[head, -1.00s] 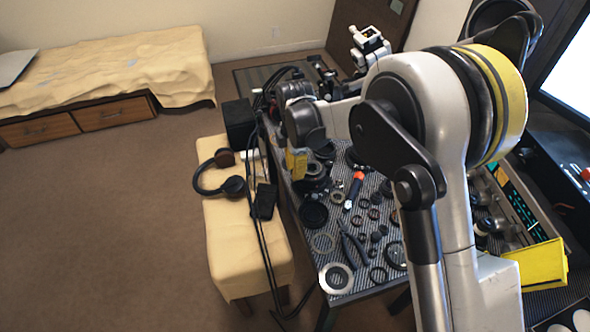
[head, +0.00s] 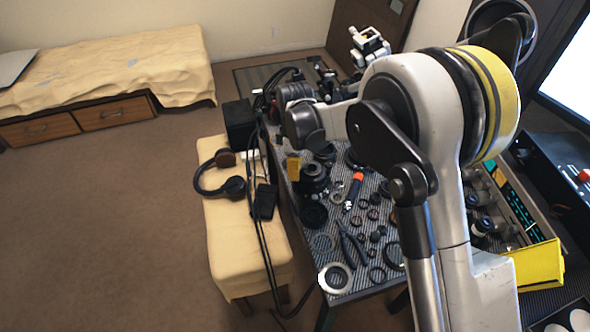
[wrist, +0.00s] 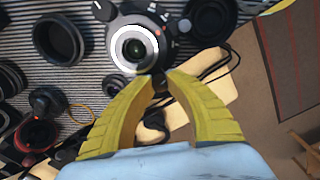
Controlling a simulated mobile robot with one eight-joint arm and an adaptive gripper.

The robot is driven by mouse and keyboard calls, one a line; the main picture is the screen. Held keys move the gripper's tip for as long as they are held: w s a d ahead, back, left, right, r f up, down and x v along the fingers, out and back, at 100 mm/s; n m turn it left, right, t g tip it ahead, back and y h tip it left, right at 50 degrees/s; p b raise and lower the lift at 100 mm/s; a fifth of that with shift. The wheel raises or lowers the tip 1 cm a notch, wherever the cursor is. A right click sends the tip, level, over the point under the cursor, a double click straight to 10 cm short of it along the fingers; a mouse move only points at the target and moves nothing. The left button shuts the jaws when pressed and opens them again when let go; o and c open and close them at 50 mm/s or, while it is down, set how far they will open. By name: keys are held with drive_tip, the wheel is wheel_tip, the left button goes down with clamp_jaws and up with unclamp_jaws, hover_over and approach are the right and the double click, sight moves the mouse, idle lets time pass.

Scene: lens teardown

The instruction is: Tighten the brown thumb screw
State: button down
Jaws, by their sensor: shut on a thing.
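My gripper (wrist: 160,80) has yellow fingers, closed to a narrow gap at the tips in the wrist view. A small dark piece sits between the tips, beside the camera body with a white-ringed lens (wrist: 134,48). I take this piece to be the brown thumb screw, but its colour and shape are mostly hidden by the fingers. In the head view, only a yellow patch of my gripper (head: 293,167) shows at the table's left edge, next to dark lens parts (head: 314,176). The screw cannot be made out there.
Lens rings, pliers (head: 353,243) and an orange-and-black tool (head: 354,190) lie on the striped table. A cream bench with headphones (head: 220,172) stands left of it, with black cables (head: 262,215) hanging between. The floor further left is clear.

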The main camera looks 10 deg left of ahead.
drive_tip(key=shift+m, duration=0.5)
drive_tip(key=c, duration=1.3)
unclamp_jaws()
drive_tip(key=shift+o, duration=0.2)
wheel_tip(320, 180, up, 12)
